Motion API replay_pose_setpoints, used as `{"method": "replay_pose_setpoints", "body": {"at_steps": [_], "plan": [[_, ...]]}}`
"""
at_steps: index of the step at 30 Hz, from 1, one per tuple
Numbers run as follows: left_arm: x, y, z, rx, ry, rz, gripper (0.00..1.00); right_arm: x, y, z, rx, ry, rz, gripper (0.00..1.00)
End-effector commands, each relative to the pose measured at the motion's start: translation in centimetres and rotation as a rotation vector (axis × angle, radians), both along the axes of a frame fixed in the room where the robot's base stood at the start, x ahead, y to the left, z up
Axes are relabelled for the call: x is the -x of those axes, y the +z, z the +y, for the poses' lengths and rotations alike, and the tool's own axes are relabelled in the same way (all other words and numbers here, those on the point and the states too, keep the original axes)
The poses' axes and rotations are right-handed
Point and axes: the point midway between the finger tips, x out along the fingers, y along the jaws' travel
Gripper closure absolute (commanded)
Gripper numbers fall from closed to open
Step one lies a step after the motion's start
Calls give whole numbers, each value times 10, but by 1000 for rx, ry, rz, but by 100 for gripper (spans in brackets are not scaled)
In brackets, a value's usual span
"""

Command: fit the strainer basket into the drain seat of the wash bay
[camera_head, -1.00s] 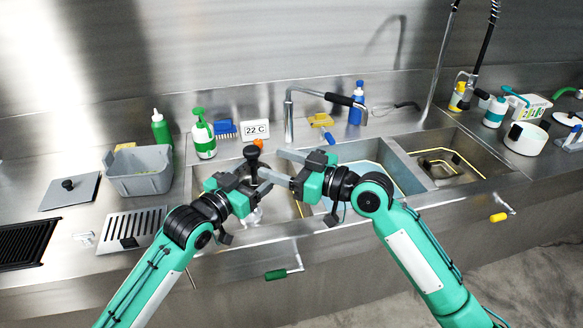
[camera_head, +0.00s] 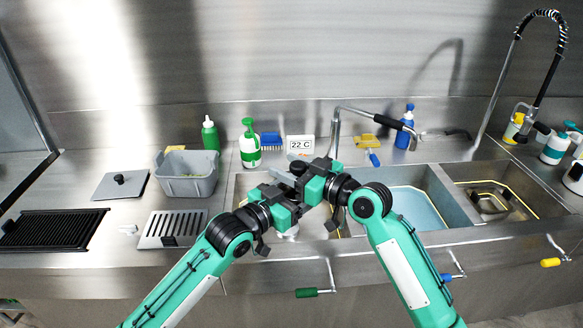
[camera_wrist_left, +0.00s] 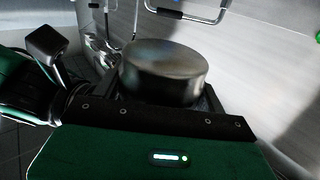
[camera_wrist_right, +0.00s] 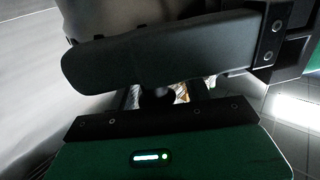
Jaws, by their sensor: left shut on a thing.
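My left gripper (camera_head: 286,190) is over the left sink basin and shut on the strainer basket's handle. Its round dark knob (camera_wrist_left: 163,68) fills the middle of the left wrist view. The basket body is mostly hidden; a pale piece (camera_head: 289,233) below the left gripper may be part of it. My right gripper (camera_head: 297,170) is very close to the left one, and its fingers look parted. In the right wrist view a dark round shape (camera_wrist_right: 158,97) sits between them, and I cannot tell whether they touch it. The drain seat is hidden behind my grippers.
The faucet (camera_head: 338,130) stands behind the basins. The blue-floored middle basin (camera_head: 415,208) and right basin (camera_head: 500,195) lie to the right. Green-handled lever (camera_head: 307,293) is in front.

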Motion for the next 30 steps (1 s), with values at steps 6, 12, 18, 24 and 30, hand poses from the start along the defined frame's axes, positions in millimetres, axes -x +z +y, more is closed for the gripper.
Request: {"method": "replay_pose_setpoints", "body": {"at_steps": [6,12,18,24,30], "plan": [[0,0,0,1,0,-1,52,1,0,0,-1,1,1,92],[0,0,0,0,0,0,2,1,0,0,-1,2,1,96],[0,0,0,0,0,0,2,0,0,0,-1,0,-1,96],[8,-1,8,-1,1,1,2,0,0,0,-1,0,-1,96],[39,-2,34,-3,1,1,2,0,0,0,-1,0,-1,96]]}}
